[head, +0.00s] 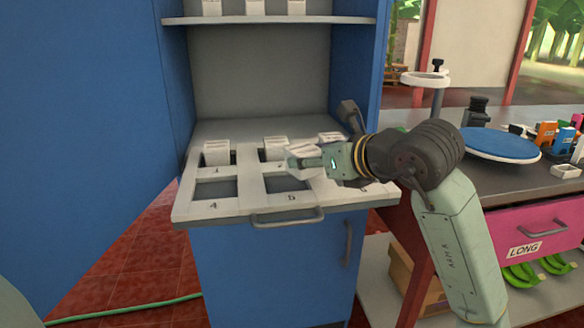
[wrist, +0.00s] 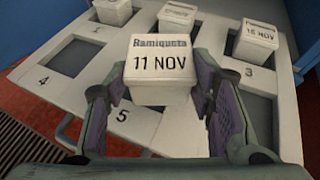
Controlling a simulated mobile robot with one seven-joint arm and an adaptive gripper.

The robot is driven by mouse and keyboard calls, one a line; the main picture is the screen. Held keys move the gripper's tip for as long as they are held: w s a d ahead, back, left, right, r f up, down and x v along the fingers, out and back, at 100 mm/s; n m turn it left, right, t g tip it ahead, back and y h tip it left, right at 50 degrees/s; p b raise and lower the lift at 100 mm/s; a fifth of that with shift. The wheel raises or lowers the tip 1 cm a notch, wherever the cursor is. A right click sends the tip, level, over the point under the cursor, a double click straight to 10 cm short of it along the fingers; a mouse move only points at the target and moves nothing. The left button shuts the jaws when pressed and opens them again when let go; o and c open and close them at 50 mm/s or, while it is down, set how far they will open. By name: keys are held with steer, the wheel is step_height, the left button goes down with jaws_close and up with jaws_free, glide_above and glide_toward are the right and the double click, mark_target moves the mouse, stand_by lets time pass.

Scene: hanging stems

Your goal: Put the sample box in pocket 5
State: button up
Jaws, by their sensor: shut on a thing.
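The sample box (wrist: 162,68), white and labelled "Ramiqueta 11 NOV", sits between my gripper's fingers (wrist: 163,105) in the wrist view. My gripper (head: 303,163) is shut on the box, which also shows in the head view (head: 300,151). It holds the box over the middle column of the white pocket tray (head: 240,207). Pocket 5 (head: 286,184), the front middle opening, looks empty and dark. The box appears above its rear part; the exact gap cannot be told. In the wrist view, box and fingers hide much of pocket 5, but its printed 5 shows.
Pocket 4 (head: 214,188), left of pocket 5, is empty. White boxes stand in the back row: left (head: 216,152), middle (head: 275,147) and right (head: 330,139). My arm partly covers the tray's right side. A shelf (head: 270,20) is above; a counter (head: 500,173) stands right.

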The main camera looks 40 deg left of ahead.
mark_target(293, 174)
steer(key=a, duration=0.3)
steer(key=shift+s+f, duration=0.15)
steer(key=shift+s, duration=0.15)
steer(key=f, duration=0.1)
steer(key=a+f+p, duration=0.1)
steer(key=f, duration=0.1)
steer(key=shift+s+a+f, duration=0.1)
steer(key=shift+f, duration=0.2)
steer(key=shift+f+b, duration=0.3)
steer(key=shift+b, duration=0.1)
steer(key=o, duration=1.2)
